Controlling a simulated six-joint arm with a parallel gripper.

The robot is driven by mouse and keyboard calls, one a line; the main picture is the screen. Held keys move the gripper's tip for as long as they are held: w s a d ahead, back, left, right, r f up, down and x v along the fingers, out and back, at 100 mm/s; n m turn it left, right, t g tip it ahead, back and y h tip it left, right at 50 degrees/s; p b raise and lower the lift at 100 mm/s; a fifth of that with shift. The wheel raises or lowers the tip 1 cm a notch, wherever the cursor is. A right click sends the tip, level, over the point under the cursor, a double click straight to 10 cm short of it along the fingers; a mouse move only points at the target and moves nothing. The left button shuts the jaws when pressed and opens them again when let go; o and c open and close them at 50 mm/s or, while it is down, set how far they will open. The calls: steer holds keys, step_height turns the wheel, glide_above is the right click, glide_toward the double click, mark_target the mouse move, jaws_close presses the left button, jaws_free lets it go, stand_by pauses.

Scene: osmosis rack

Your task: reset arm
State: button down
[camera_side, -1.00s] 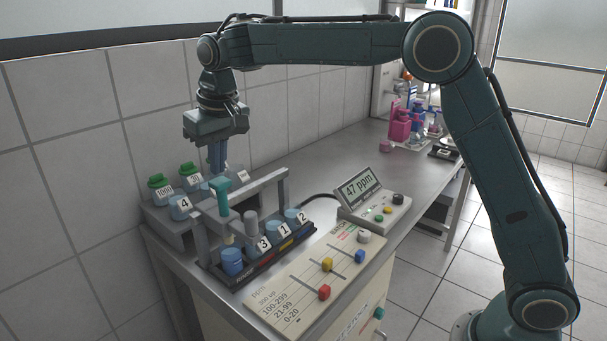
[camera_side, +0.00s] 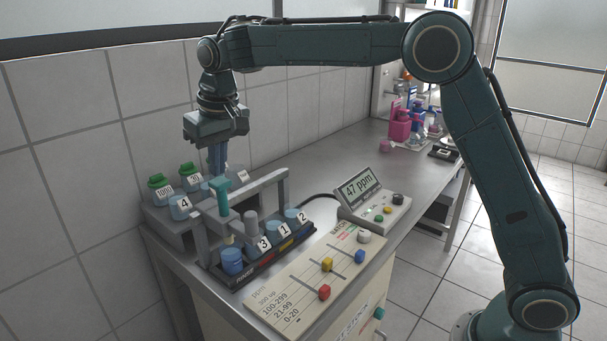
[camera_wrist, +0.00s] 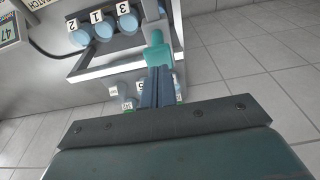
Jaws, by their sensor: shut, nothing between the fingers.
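My arm is raised and bent over the bench, with my gripper (camera_side: 217,160) pointing down above the back of the rack. Its two fingers are together and hold nothing. In the wrist view the shut fingers (camera_wrist: 157,88) point toward the rack, close in the picture to a teal-handled probe (camera_wrist: 157,52). That probe (camera_side: 221,196) stands upright at the rack's grey frame (camera_side: 262,191). I cannot tell the exact gap between fingertips and probe.
Green-capped bottles (camera_side: 160,188) stand on a raised shelf behind. A meter reading 47 ppm (camera_side: 361,190) and a slider panel (camera_side: 318,285) are to the right. Pink and blue bottles (camera_side: 400,127) stand farther back.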

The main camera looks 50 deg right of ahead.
mark_target(222, 182)
steer(key=shift+f, duration=3.15)
steer(key=shift+r, duration=0.15)
stand_by(1.2)
steer(key=shift+r, duration=5.45)
